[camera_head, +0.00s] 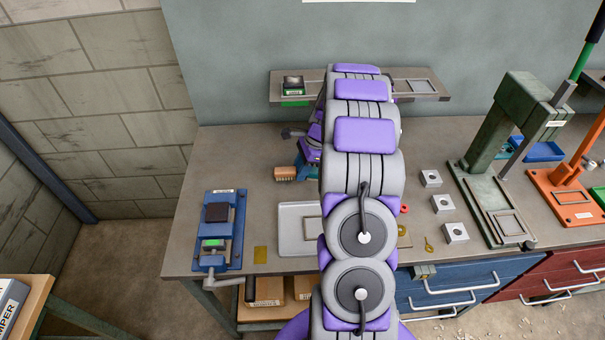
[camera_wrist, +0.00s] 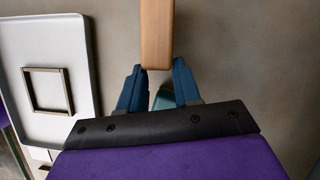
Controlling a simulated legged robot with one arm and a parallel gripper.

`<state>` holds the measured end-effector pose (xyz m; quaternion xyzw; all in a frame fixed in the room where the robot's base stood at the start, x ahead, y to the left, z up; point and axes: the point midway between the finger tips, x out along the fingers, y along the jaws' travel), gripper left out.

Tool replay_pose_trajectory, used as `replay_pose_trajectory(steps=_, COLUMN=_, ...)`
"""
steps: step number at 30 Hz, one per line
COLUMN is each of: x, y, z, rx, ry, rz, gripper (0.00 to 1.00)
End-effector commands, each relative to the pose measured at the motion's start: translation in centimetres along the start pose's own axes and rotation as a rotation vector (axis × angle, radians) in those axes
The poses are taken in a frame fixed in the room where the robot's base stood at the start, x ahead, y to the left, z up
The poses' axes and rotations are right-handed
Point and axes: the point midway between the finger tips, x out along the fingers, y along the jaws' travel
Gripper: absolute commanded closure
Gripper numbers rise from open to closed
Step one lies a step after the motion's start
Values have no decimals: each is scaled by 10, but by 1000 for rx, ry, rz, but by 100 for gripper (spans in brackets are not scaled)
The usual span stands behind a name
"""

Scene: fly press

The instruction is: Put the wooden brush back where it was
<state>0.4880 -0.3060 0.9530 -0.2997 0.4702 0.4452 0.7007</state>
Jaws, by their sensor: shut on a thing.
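The wooden brush is a light brown block, seen in the head view (camera_head: 285,173) and at the top of the wrist view (camera_wrist: 157,35). My gripper (camera_wrist: 158,72) has its two blue fingers on either side of the brush's near end and is shut on it. In the head view my gripper (camera_head: 303,167) is at the left part of the bench, just right of the brush, partly hidden by my arm. The brush is over the bench top; I cannot tell whether it touches it. Its underside is hidden in the wrist view.
A pale tray (camera_head: 288,243) with a square frame lies nearer the front, partly behind my arm. A blue fixture (camera_head: 232,224) stands at the bench's left. A wall shelf (camera_head: 340,98) is behind. A green press (camera_head: 496,150) and several metal blocks are right. Bench left of the brush is clear.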

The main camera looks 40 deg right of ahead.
Motion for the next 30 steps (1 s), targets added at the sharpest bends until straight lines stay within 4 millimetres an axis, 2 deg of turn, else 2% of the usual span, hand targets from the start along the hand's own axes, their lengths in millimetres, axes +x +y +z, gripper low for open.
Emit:
replay_pose_trajectory(steps=1, x=10, y=1, z=-4, rx=1, ry=0, rz=3, gripper=96)
replay_pose_trajectory(steps=3, x=18, y=0, z=-8, rx=2, ry=-3, rz=4, gripper=96)
replay_pose_trajectory(steps=12, x=18, y=-3, z=-18, rx=4, ry=-13, rz=8, gripper=96)
replay_pose_trajectory(steps=13, x=19, y=-3, z=-18, rx=4, ry=-13, rz=7, gripper=65)
replay_pose_trajectory(steps=18, x=19, y=-3, z=-15, rx=3, ry=-8, rz=5, gripper=49)
replay_pose_trajectory(steps=21, x=19, y=-3, z=-12, rx=2, ry=-5, rz=4, gripper=42)
replay_pose_trajectory(steps=30, x=18, y=-3, z=-15, rx=2, ry=-9, rz=5, gripper=42)
